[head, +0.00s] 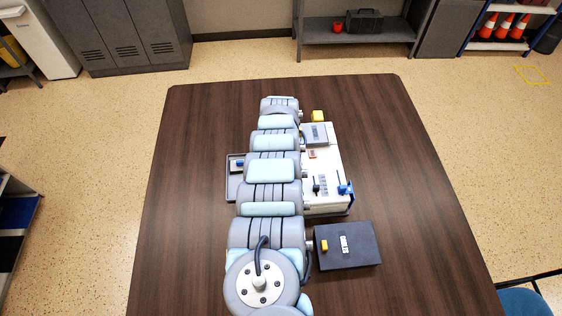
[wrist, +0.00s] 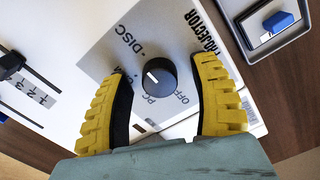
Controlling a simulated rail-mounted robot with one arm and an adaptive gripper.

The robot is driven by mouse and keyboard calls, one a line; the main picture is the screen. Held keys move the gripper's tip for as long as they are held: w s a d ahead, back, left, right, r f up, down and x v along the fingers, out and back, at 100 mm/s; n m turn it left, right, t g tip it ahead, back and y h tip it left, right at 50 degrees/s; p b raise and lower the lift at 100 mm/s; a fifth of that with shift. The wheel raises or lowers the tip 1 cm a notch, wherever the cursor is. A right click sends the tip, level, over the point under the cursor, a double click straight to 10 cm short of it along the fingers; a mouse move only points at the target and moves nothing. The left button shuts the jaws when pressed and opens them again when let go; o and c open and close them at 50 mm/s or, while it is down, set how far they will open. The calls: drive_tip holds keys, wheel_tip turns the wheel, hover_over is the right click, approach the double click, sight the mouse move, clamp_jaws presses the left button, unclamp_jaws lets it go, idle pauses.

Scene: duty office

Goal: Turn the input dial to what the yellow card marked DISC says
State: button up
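In the wrist view a round dark dial (wrist: 158,78) with a white pointer mark sits on a grey plate (wrist: 165,30) printed PROJECTOR. DISC, PC, OFF and a partly hidden label surround it. The mark points up-left, roughly toward the partly hidden label. My gripper (wrist: 163,66) is open, with one yellow finger on each side of the dial. Gaps show between the pads and the dial. In the head view the white console (head: 325,165) is partly behind my arm, and the dial is hidden. I cannot make out a yellow card marked DISC in either view.
A grey tray (head: 232,188) with a blue-and-white item (wrist: 278,21) lies beside the console. The console has a blue handle (head: 345,188) and a numbered slider panel (wrist: 30,95). A dark box (head: 358,255) lies nearer. The brown table (head: 400,170) is clear at its right.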

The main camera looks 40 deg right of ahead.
drive_tip(key=shift+r, duration=0.15)
wheel_tip(320, 180, up, 12)
idle(0.9)
idle(0.4)
